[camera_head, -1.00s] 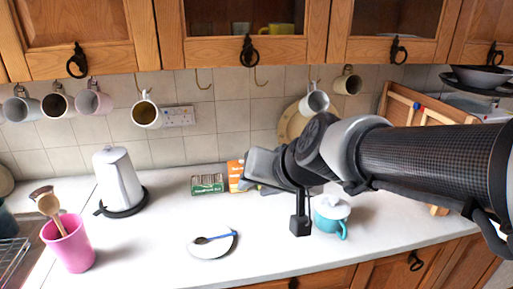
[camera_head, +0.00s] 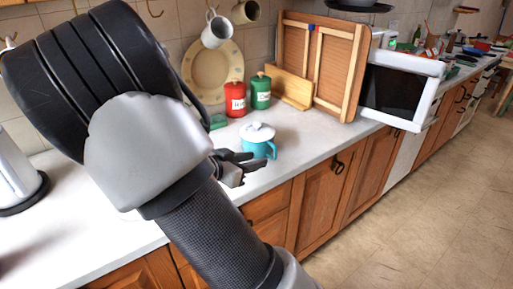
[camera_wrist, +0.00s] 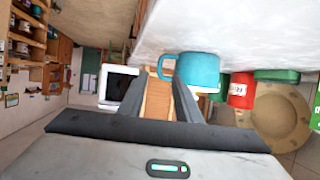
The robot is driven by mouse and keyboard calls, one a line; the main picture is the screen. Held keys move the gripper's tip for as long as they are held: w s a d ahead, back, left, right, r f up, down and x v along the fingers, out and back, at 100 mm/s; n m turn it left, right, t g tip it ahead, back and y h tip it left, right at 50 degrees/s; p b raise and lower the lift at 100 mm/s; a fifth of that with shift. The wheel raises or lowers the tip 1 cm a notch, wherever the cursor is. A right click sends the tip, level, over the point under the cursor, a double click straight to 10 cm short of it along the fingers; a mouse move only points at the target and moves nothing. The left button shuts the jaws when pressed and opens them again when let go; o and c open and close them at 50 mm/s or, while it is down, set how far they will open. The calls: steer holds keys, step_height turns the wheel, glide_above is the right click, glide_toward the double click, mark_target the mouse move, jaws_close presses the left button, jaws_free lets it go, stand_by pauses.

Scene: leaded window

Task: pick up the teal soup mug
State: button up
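The teal soup mug (camera_head: 259,150) stands upright on the white counter and wears a white lid (camera_head: 258,132). Its handle faces right in the head view. My gripper (camera_head: 245,164) is just left of and in front of the mug, at about its height. In the wrist view, which is turned over, the mug (camera_wrist: 199,71) lies just past the fingertips, mostly to the right. My gripper (camera_wrist: 160,84) is open there, with the mug's handle (camera_wrist: 167,68) lined up with the gap. Nothing is held; I cannot tell whether a finger touches the mug.
A red canister (camera_head: 235,99) and a green canister (camera_head: 261,91) stand behind the mug, beside a round plate (camera_head: 212,71). A wooden rack (camera_head: 323,65) and a white microwave (camera_head: 399,91) stand to the right. The counter's front edge runs close before the mug.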

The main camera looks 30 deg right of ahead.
mark_target(275, 154)
steer(key=b+x, duration=0.2)
steer(key=x, duration=0.5)
steer(key=shift+d, duration=0.1)
steer(key=b+x, duration=0.1)
steer(key=x, duration=0.3)
steer(key=shift+w+d+b, duration=0.2)
steer(key=shift+d+b, duration=0.15)
steer(key=shift+d, duration=0.05)
jaws_close()
steer(key=shift+r, duration=0.1)
stand_by(0.6)
